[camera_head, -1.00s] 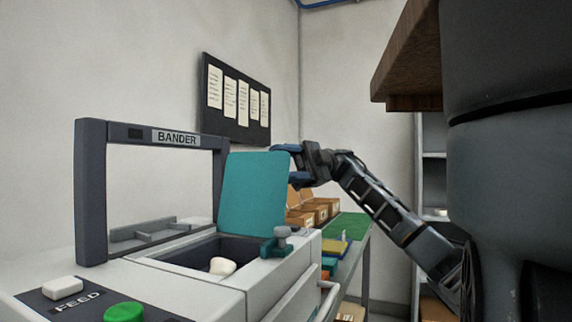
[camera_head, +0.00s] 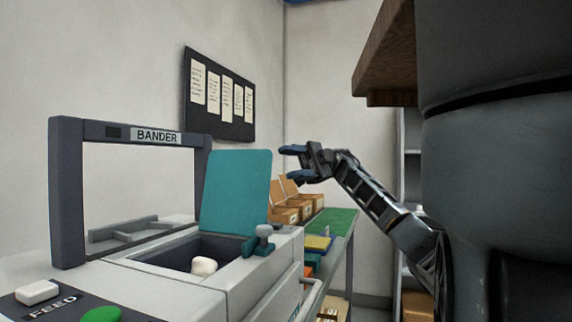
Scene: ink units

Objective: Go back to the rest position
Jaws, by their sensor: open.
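My gripper (camera_head: 291,163) is at the middle of the picture, on the end of my arm that reaches in from the right. Its two blue-tipped fingers point left and stand apart, with nothing between them. It is in the air to the right of the raised teal lid (camera_head: 237,192) of the bander machine (camera_head: 132,134). A narrow gap shows between the fingers and the lid. The machine's bin (camera_head: 170,252) is open, and a small white lump (camera_head: 203,266) lies in it.
A green-topped bench (camera_head: 330,222) holds open cardboard boxes (camera_head: 289,212) and a yellow item (camera_head: 318,243) below my gripper. A teal latch (camera_head: 262,240) sits on the bin's edge. A brown wooden shelf (camera_head: 385,75) overhangs at upper right. A notice board (camera_head: 219,95) hangs behind.

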